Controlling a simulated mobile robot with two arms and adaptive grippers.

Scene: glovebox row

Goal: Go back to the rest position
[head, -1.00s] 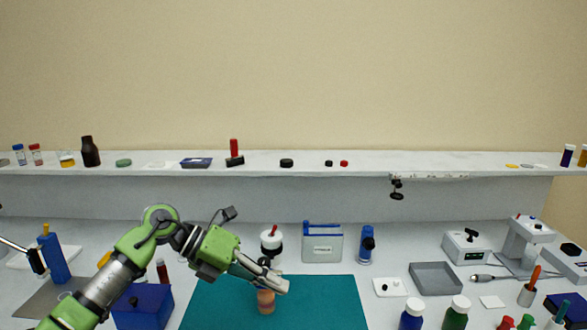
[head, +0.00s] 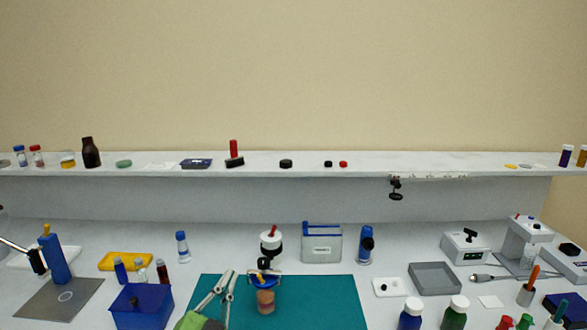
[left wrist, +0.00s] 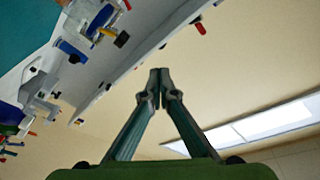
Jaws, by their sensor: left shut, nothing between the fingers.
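My left gripper (head: 228,282) is low in the head view, over the left part of the teal mat (head: 325,300), its fingers pointing up in the picture. In the left wrist view its fingertips (left wrist: 158,75) meet, with nothing between them. A jar with orange-brown contents (head: 266,300) stands on the mat just right of the gripper, apart from it, in front of a blue-rimmed round piece (head: 262,281). My right gripper shows in neither view.
A blue box (head: 142,308) stands left of the mat, with small vials (head: 121,270) behind it. A long shelf (head: 290,170) runs along the back.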

